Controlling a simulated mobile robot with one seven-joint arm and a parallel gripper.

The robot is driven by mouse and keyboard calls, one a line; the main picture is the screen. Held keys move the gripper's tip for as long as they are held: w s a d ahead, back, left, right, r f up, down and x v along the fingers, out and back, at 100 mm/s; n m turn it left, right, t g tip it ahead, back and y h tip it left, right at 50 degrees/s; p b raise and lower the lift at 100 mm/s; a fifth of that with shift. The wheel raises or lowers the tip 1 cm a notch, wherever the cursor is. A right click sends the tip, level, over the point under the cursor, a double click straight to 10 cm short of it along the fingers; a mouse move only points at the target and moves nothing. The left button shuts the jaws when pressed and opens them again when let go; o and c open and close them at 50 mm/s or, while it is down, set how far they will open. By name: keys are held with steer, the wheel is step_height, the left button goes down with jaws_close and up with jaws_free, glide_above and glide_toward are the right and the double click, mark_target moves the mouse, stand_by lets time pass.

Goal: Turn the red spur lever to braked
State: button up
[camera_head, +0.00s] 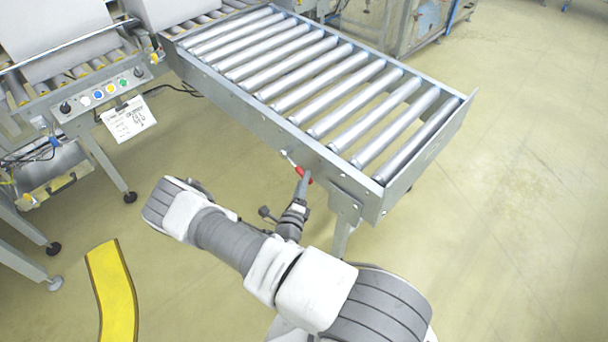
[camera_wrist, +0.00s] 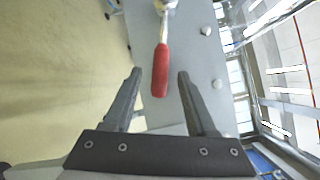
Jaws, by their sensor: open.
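The red spur lever (camera_wrist: 160,70) has a red grip on a metal shaft, fixed to the side of the roller conveyor. In the wrist view its red end points down between the tips of my gripper (camera_wrist: 158,76). The gripper is open, with one finger on each side and a gap to the lever on both sides. In the head view only a bit of the red lever (camera_head: 308,180) shows beside my gripper (camera_head: 303,180), at the conveyor's side rail. The gripper's fingers are too small there to make out.
The roller conveyor (camera_head: 272,122) stands on legs across the upper middle. A control panel with several buttons (camera_head: 100,93) and a hanging paper tag (camera_head: 128,118) is at the left. A yellow floor strip (camera_head: 113,290) lies at lower left. The floor at right is clear.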

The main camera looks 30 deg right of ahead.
steer(key=shift+x, duration=0.8)
jaws_close()
stand_by(1.0)
